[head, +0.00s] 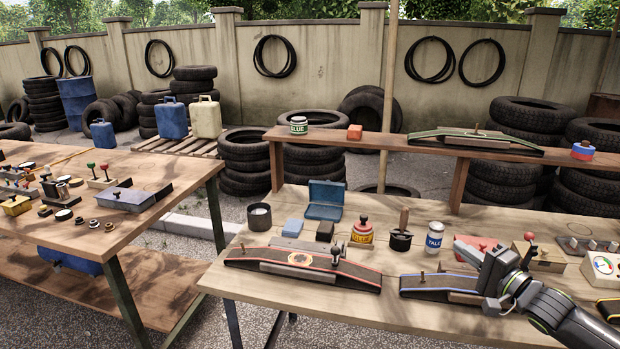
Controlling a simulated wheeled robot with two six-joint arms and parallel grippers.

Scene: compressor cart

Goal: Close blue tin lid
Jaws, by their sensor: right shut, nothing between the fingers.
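The blue tin (323,212) stands on the right-hand workbench, near its back edge. Its lid (326,192) stands raised at the back of the tin, so the tin is open. My right gripper (461,247) is over the right part of the same bench, well to the right of the tin and apart from it. It is shut and empty, near a blue-edged dark ramp-like piece (425,284). My left gripper is not in view.
A raised shelf (350,140) runs behind.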

